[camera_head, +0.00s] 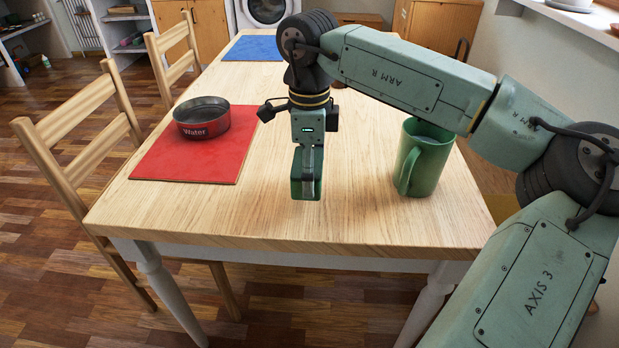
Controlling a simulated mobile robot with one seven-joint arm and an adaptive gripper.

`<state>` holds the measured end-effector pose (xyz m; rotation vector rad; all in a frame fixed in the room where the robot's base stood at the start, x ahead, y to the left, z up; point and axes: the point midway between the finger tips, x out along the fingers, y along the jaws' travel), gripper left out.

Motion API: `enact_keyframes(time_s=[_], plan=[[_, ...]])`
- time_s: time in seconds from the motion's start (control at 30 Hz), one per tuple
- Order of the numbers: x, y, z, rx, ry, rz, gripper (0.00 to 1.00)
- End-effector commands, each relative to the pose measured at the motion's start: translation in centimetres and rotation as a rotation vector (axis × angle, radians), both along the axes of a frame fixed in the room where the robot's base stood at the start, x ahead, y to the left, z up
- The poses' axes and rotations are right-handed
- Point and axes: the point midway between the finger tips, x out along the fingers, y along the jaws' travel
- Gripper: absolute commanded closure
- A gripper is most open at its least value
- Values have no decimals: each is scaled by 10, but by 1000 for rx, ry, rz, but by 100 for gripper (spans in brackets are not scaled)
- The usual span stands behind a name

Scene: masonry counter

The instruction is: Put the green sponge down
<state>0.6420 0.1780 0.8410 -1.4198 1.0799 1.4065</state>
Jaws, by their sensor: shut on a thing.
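My gripper (307,160) hangs pointing down over the near middle of the wooden table. It is shut on the green sponge (297,186), a dark green block whose sides show around the fingers. The sponge is upright in the grip. I cannot tell whether its lower edge touches the tabletop or is a little above it. Part of the sponge is hidden by the gripper.
A green mug (424,160) stands right of my gripper, under my arm. A red bowl marked "Water" (203,120) sits on a red mat (170,163) to the left. The wooden table (262,215) is bare between them. A blue mat (254,48) lies farther back.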

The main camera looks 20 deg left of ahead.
Motion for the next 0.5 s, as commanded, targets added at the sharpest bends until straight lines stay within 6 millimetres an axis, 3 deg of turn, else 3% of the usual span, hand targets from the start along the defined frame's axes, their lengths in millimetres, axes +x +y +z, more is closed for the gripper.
enact_keyframes(time_s=[0.17,0.5], plan=[[-3,1,-28,0,5,5,52],[-3,1,-34,-1,3,4,52]])
